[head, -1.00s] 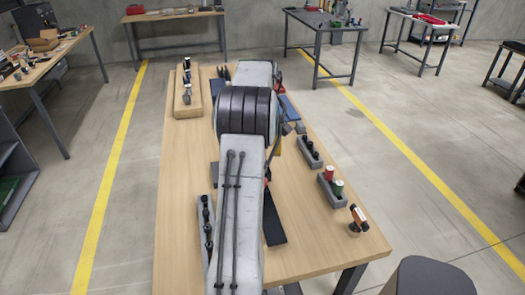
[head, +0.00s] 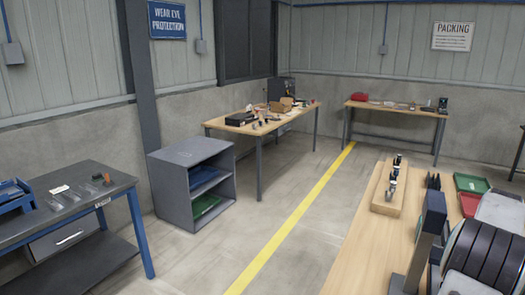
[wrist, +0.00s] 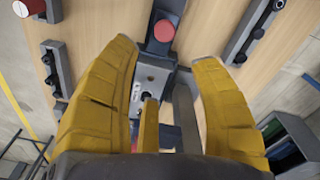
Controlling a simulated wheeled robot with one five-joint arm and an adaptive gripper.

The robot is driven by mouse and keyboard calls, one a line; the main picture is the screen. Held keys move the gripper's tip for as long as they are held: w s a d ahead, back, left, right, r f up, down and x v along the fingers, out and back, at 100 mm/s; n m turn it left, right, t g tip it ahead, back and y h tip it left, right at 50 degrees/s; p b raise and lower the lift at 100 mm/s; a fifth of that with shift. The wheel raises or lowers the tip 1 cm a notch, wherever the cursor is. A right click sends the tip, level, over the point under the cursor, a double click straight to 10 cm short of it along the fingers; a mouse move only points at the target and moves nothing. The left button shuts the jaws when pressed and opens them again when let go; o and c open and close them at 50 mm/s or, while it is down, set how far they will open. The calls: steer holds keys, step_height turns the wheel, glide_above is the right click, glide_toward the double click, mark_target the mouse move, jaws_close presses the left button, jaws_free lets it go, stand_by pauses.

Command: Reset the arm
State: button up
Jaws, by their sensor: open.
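My gripper (wrist: 165,58) shows in the wrist view with its two yellow fingers spread wide apart. Nothing is held between the fingertips. A red round-topped part (wrist: 164,31) on a dark grey mount shows beyond the fingers, with a grey metal block (wrist: 150,82) below it in the picture. I cannot tell how far the fingers are from these parts. In the head view, my arm, with its black ribbed joint, is cut off at the lower right edge, and my gripper is not visible there.
A grey shelf unit (head: 165,188) and dark bench (head: 85,195) stand left. The floor strip between is clear.

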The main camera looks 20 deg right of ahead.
steer(key=f+m, duration=0.1)
steer(key=m, duration=0.1)
steer(key=a+f+m, duration=0.1)
steer(key=f+m, duration=0.1)
steer(key=shift+s+f, duration=0.15)
steer(key=shift+f, duration=0.1)
steer(key=s+a+f+m+y, duration=0.1)
steer(key=a+m, duration=0.1)
steer(key=a, duration=0.3)
steer(key=s+a+f+m, duration=0.1)
steer(key=a+f+m, duration=0.1)
steer(key=a, duration=0.3)
steer(key=w+a+r+n+t, duration=0.1)
steer(key=a+r+n, duration=0.3)
steer(key=a, duration=0.8)
steer(key=w+a+r+n+t, duration=0.2)
steer(key=a+r+n, duration=0.1)
steer(key=a, duration=0.8)
steer(key=w+a+r+n+t, duration=0.1)
steer(key=a+r+n, duration=0.3)
steer(key=a, duration=0.8)
steer(key=shift+w+a+r+n+h, duration=0.3)
steer(key=shift+w+a+r+n, duration=0.1)
steer(key=shift+n, duration=0.3)
